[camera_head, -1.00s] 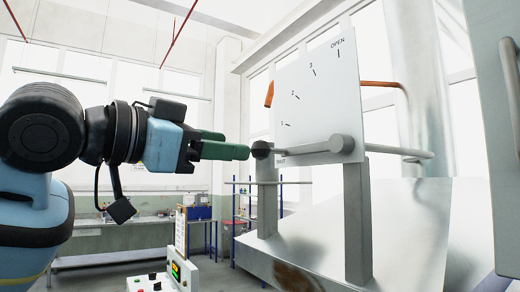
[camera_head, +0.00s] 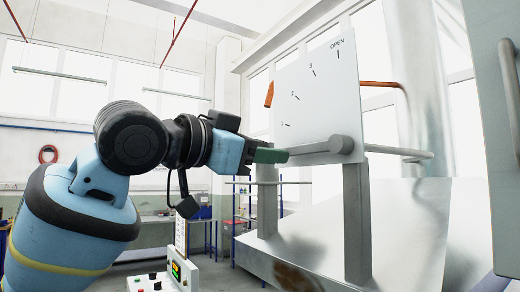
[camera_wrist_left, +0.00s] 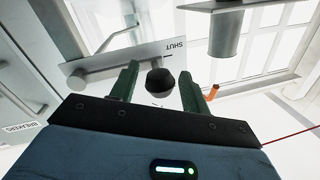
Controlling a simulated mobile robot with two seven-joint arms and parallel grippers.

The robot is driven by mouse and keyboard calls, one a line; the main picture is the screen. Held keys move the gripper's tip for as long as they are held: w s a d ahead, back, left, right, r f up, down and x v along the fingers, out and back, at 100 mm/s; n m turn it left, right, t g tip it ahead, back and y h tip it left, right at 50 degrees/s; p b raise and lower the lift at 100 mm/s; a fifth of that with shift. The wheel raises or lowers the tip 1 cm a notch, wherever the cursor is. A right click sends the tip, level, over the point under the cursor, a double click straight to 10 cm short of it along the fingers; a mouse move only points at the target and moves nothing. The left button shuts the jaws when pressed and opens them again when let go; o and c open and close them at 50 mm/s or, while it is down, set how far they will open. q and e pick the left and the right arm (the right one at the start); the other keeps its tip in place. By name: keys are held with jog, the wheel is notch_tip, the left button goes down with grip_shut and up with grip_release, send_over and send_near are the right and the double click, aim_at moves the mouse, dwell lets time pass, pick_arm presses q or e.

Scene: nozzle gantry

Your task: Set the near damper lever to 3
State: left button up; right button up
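The near damper lever (camera_head: 315,149) is a grey bar lying almost level along the bottom of a white scale plate (camera_head: 325,95) marked 1, 2, 3 and OPEN. Its hub is at the right end. In the wrist view its dark ball knob (camera_wrist_left: 159,82) shows close to the SHUT mark. My left gripper (camera_head: 272,156) is at the knob end, and its green fingers hide the knob in the head view. In the left wrist view my left gripper (camera_wrist_left: 160,88) is open, with the knob between the fingers and a gap on each side. My right gripper is not in view.
Grey posts (camera_head: 356,220) carry the plate above a sloped metal housing (camera_head: 415,225). An orange bar (camera_head: 380,84) shows behind the plate. A control box (camera_head: 178,272) stands low in front. A grey panel with a handle (camera_head: 500,120) borders the right.

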pick_arm(q)
grip_shut()
jog(key=shift+r, duration=0.1)
jog(key=r+m, duration=0.3)
jog(key=shift+s+d, duration=0.1)
jog(key=shift+s, duration=0.15)
jog(key=s+d+r+m+h, duration=0.1)
jog(key=s+r+m, duration=0.1)
jog(key=m, duration=0.3)
jog(key=s+d+r+m+h, duration=0.1)
jog(key=s+d+r+m, duration=0.1)
jog(key=r+m, duration=0.3)
jog(key=shift+s+d+m, duration=0.25)
jog(key=shift+s+m, duration=0.35)
jog(key=shift+m, duration=0.1)
